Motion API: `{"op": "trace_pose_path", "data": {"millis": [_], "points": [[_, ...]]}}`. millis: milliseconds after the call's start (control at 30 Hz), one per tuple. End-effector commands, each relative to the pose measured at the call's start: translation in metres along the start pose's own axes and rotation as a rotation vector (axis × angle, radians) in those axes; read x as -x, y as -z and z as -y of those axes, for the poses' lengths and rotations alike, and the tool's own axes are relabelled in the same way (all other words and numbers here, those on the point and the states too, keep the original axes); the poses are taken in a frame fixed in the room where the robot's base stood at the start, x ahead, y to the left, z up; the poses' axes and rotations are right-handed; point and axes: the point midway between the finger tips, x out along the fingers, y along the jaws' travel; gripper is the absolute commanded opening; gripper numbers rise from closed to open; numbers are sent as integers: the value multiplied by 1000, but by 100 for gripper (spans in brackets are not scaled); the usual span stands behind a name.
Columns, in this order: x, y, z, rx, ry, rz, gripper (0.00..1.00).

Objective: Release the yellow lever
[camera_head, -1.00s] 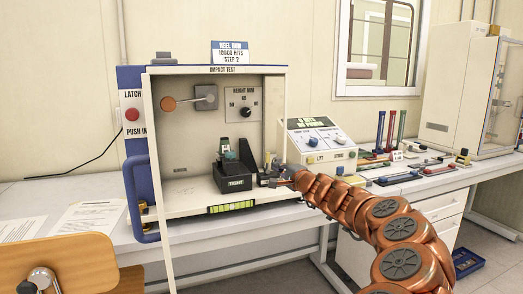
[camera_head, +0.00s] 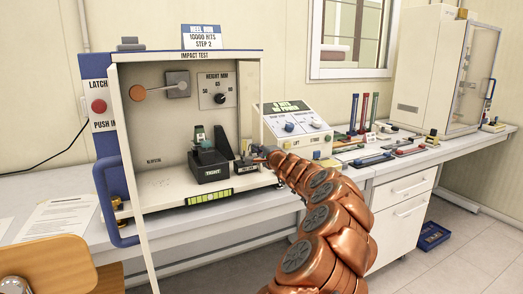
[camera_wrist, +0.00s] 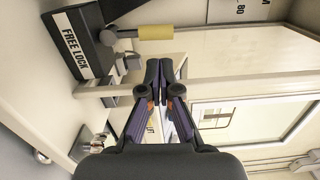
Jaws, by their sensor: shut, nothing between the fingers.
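The yellow lever (camera_wrist: 155,32) shows in the wrist view as a pale yellow cylindrical grip on a grey rod. It lies just beyond my fingertips and is apart from them. Its rod comes from a dark block with a white "FREE LOCK" label (camera_wrist: 75,43). My gripper (camera_wrist: 158,70) is shut and empty, its two fingers together. In the head view my gripper (camera_head: 270,154) is at the right edge of the impact test machine, beside the small black block (camera_head: 246,167). The lever is too small to make out clearly there.
The impact test cabinet (camera_head: 186,58) has its blue-handled door (camera_head: 112,200) open at the left. Its right side wall (camera_head: 250,95) stands close to my arm. A control box (camera_head: 300,122) and several coloured tools lie on the bench to the right.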

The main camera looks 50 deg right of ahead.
Motion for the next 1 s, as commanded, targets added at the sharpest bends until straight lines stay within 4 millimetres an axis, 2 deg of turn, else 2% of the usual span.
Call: {"op": "trace_pose_path", "data": {"millis": [400,1000], "points": [[-31,0,-2,1,-4,-1,0],[-37,-2,0,1,0,2,0]]}}
